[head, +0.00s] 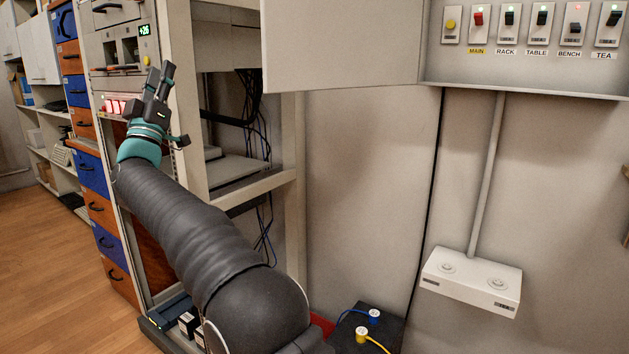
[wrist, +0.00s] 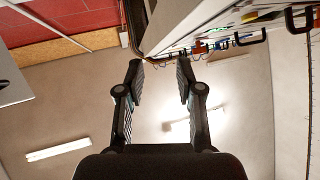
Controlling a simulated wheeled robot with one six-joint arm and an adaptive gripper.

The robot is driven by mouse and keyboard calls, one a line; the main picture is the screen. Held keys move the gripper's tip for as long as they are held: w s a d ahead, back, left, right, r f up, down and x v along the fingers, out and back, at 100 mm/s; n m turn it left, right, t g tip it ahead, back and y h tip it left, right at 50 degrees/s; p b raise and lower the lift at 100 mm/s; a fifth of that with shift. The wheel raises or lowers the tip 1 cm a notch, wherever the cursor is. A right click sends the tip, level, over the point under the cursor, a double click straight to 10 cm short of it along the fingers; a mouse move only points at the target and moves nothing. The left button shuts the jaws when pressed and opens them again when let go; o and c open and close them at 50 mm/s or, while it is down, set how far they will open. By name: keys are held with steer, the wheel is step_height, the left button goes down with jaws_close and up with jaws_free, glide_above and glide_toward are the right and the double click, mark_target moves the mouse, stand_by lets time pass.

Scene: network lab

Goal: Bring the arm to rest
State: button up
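My arm (head: 205,235) reaches up and to the left in the head view, in front of the rack. My gripper (head: 160,78) points upward near the rack's front panel. In the wrist view my gripper (wrist: 161,80) has its two fingers apart with nothing between them, so it is open and empty. I cannot tell from the head view whether it touches the panel behind it.
The open-framed rack (head: 245,190) stands close behind my arm. A cabinet door (head: 340,45) sticks out at upper centre. A switch panel (head: 530,35) and a white socket box (head: 472,280) are on the right wall. Floor (head: 45,260) is clear at left.

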steer(key=w+a+f+n+g+y, duration=0.3)
steer(key=a+f+n+g+y, duration=0.35)
steer(key=y, duration=0.55)
steer(key=s+d+f+g+h, duration=0.1)
steer(key=s+d+f+g, duration=0.1)
steer(key=d+f+g, duration=0.35)
steer(key=s+d+f+g, duration=0.1)
steer(key=d+f+g, duration=0.1)
steer(key=f, duration=0.6)
steer(key=s+d+f+g+h, duration=0.1)
steer(key=s+d+f+g, duration=0.2)
steer(key=f, duration=0.4)
steer(key=s+d+f+m+g+h, duration=0.2)
steer(key=s+d+f, duration=0.3)
steer(key=d, duration=0.4)
steer(key=s+d+f+m+g+h, duration=0.1)
steer(key=s+d+f+m+g, duration=0.15)
steer(key=s+d, duration=0.5)
steer(key=s+d+f+m+g+h, duration=0.2)
steer(key=s+d+f, duration=0.35)
steer(key=d, duration=0.45)
steer(key=s+d+m+h, duration=0.3)
steer(key=s+d+m, duration=0.1)
steer(key=s+d, duration=1.3)
steer(key=shift+s+d+f+t, duration=0.15)
steer(key=shift+s+f+t, duration=0.1)
steer(key=shift+f+t, duration=0.1)
